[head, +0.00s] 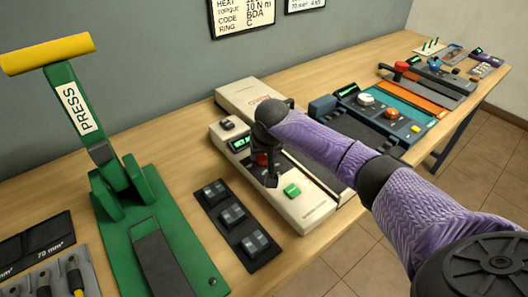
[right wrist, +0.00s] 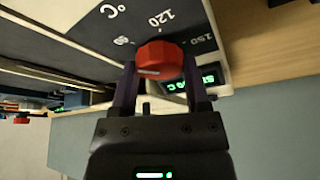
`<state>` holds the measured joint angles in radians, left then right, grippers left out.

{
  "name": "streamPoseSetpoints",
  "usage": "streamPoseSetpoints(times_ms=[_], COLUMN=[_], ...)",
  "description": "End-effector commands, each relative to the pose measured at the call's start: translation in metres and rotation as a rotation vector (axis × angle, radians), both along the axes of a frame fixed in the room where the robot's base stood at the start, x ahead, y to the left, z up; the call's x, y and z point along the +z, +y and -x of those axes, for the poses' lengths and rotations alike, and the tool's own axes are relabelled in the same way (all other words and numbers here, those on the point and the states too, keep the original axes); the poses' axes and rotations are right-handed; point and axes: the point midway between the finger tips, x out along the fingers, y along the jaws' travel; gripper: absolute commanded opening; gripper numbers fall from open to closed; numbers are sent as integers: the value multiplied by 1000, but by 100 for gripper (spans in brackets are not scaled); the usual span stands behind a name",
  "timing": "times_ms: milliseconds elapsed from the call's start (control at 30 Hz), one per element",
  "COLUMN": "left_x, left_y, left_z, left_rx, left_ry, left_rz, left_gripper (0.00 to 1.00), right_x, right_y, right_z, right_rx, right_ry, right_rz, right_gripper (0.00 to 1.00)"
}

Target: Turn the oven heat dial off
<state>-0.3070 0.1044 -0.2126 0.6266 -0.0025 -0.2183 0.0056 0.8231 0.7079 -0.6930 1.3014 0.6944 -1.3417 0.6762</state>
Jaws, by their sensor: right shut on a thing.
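The oven (head: 312,212) is a cream box on the bench, with a dark top panel, a small green display (head: 240,143) and a green button (head: 292,190). Its red heat dial (head: 262,159) is partly hidden by my right gripper (head: 268,172). In the right wrist view the red dial (right wrist: 160,60) sits between the two fingers of my right gripper (right wrist: 162,82), which is shut on it. A pale mark shows on the dial's near edge. Printed numbers, among them 120 and 150, and a °C mark surround the dial. My left gripper is not in view.
A green press (head: 150,215) with a yellow-handled lever stands at the left. A dark switch plate (head: 238,232) lies between it and the oven. A blue-and-orange panel (head: 385,108) and other devices stand farther right. The bench's front edge is close to the oven.

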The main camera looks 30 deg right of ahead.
Motion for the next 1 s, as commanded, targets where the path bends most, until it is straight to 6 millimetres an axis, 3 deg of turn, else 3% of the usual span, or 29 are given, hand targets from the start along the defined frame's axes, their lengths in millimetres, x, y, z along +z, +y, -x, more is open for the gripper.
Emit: streamPoseSetpoints(times_ms=[33, 100, 467, 733, 1000], left_x=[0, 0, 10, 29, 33], left_y=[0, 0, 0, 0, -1], left_z=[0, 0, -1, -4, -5], left_rx=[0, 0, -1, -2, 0], left_ry=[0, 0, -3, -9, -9], left_rz=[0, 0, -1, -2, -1], left_gripper=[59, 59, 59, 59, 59], right_x=[0, 0, 2, 3, -1], right_y=[0, 0, 0, -1, -2], right_z=[0, 0, 1, 1, 1], right_rx=[0, 0, 74, 282, 538], right_ry=[0, 0, 3, 3, 3], right_rz=[1, 1, -1, -2, -3], right_gripper=[15, 1, 1, 1, 1])
